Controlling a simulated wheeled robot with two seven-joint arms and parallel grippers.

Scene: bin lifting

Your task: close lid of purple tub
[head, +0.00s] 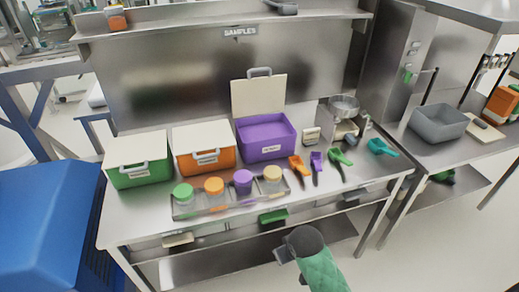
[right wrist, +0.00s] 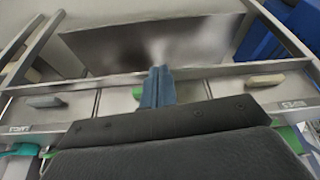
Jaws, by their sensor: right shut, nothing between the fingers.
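The purple tub (head: 265,146) stands on the steel table. Its cream lid (head: 258,97) is open and stands upright at the tub's back, with a grey handle (head: 259,71) at its top edge. My right gripper (head: 279,256) is low in front of the table, well apart from the tub. In the right wrist view its fingers (right wrist: 157,87) are together with nothing between them. My left gripper is not in view.
A green tub (head: 140,175) and an orange tub (head: 205,160) with closed lids stand left of the purple one. A tray of jars (head: 228,206) lies in front, and scoops (head: 340,157) lie to the right. A blue bin (head: 50,225) stands at left.

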